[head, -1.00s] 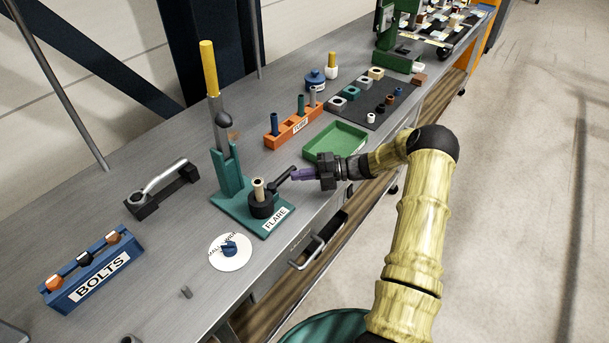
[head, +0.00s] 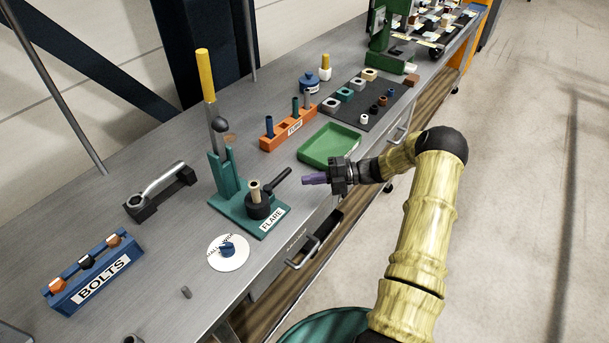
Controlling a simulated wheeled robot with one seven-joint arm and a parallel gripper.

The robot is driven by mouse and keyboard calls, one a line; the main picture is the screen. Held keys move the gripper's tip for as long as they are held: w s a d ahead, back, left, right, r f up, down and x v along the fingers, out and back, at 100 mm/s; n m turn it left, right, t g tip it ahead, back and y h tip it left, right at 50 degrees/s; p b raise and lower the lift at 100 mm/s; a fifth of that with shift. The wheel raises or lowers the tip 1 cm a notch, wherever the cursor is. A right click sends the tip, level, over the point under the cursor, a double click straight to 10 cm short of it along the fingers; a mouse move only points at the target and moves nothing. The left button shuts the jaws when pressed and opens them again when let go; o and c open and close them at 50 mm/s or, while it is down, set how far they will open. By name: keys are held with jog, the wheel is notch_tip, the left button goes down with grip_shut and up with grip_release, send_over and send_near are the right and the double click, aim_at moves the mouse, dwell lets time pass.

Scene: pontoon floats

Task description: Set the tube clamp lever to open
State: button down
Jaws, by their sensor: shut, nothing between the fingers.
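The teal flare stand (head: 226,178) is on the bench with a "FLARE" label on its front edge. On its base sits a round black tube clamp (head: 262,210) around a tan upright tube (head: 255,190). The clamp's black lever (head: 282,181) sticks out toward the upper right. My gripper (head: 305,180), with purple fingers, is shut and empty. It hovers just right of the lever's tip, with a small gap in the picture. The stand's yellow-topped handle (head: 206,75) stands upright behind the clamp.
A green tray (head: 328,147) and an orange tube rack (head: 288,130) stand behind my gripper. A white dial with a blue knob (head: 228,250) is in front of the stand. A drawer handle (head: 303,252) juts from the bench front. Open floor lies to the right.

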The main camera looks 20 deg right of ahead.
jog(key=d+b, duration=0.2)
jog(key=d, duration=0.6)
jog(key=s+a+r+n+g+h, duration=0.25)
jog(key=s+a+n+h, duration=0.3)
jog(key=n, duration=0.35)
jog(key=s+a+r+n+g+h, duration=0.1)
jog(key=s+a+n+g+h, duration=0.35)
jog(key=n, duration=0.45)
jog(key=s+a+r+n+t+h, duration=0.2)
jog(key=s+n, duration=0.5)
jog(key=n, duration=0.4)
jog(key=s+a+r+n+t+h, duration=0.2)
jog(key=s+r+n+t+h, duration=0.2)
jog(key=s+n, duration=0.3)
jog(key=n, duration=0.4)
jog(key=shift+a+r, duration=0.2)
jog(key=shift+a, duration=0.05)
